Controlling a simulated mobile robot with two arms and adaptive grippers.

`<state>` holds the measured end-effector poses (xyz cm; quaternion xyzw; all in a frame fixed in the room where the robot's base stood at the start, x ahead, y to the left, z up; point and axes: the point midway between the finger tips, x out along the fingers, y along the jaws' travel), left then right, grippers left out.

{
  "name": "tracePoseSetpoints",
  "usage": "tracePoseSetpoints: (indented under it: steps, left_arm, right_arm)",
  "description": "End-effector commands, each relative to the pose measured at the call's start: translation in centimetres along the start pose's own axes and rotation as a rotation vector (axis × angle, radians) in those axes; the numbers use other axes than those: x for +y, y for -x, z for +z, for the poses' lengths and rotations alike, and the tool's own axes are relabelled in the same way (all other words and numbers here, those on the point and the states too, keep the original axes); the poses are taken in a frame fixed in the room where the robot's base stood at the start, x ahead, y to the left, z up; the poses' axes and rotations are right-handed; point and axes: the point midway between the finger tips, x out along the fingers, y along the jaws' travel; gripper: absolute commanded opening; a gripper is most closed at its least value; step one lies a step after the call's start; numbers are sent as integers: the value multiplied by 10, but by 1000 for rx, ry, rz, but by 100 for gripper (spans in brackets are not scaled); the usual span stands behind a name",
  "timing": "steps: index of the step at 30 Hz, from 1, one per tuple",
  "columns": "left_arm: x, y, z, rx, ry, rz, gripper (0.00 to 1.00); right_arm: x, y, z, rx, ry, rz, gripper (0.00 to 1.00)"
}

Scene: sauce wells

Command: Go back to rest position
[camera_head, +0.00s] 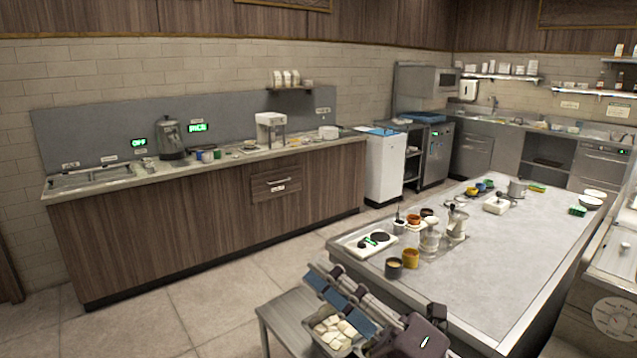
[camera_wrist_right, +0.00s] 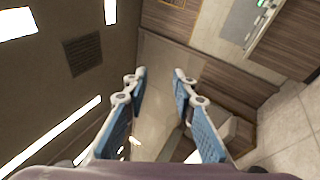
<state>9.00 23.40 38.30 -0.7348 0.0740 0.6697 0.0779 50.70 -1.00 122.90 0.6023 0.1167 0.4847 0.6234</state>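My right gripper (camera_head: 326,274) is at the bottom middle of the head view. It is raised in front of the island's near left corner, above a low metal side table (camera_head: 283,318). In the wrist view the right gripper (camera_wrist_right: 160,74) has its two blue-padded fingers apart, with nothing between them. My left gripper shows in neither view.
A tray (camera_head: 338,346) of pale pieces sits beside and partly behind the right gripper. A white board (camera_head: 353,240) with dark round items lies on the island's left end. A long wooden counter (camera_head: 180,235) runs along the back wall. The tiled floor (camera_head: 230,280) between is clear.

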Motion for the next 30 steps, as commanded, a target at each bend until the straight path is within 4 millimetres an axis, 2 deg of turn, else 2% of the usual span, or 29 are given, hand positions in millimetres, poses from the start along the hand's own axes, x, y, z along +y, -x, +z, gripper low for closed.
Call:
tracePoseSetpoints:
  steps: [2,5,8,9,11,12,14,17,18,21,25,30]
  left_arm:
    - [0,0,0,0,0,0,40]
    - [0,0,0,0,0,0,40]
    - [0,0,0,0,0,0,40]
    - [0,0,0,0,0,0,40]
    - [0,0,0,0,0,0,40]
    - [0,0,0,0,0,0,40]
    - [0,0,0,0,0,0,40]
    - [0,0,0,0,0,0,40]
    - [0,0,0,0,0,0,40]
    - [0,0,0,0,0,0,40]
    - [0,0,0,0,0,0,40]
    - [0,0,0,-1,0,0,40]
  right_arm:
    - [1,15,31,-179,-138,31,25]
    - [-10,44,70,-407,-305,45,25]
    - [-36,85,102,-636,-474,27,25]
    - [-49,104,110,-727,-540,13,25]
    - [-73,135,118,-863,-641,-21,25]
    - [-89,157,120,-952,-706,-47,25]
    - [-116,192,116,-1085,-805,-97,25]
    - [-158,251,94,-1297,-964,-205,25]
    - [-173,273,80,-1375,-1024,-255,25]
    - [-203,325,36,-1553,-1165,-391,25]
    - [-223,376,-25,-1725,-1311,-564,25]
    - [-226,422,-101,-1880,-1456,-780,25]
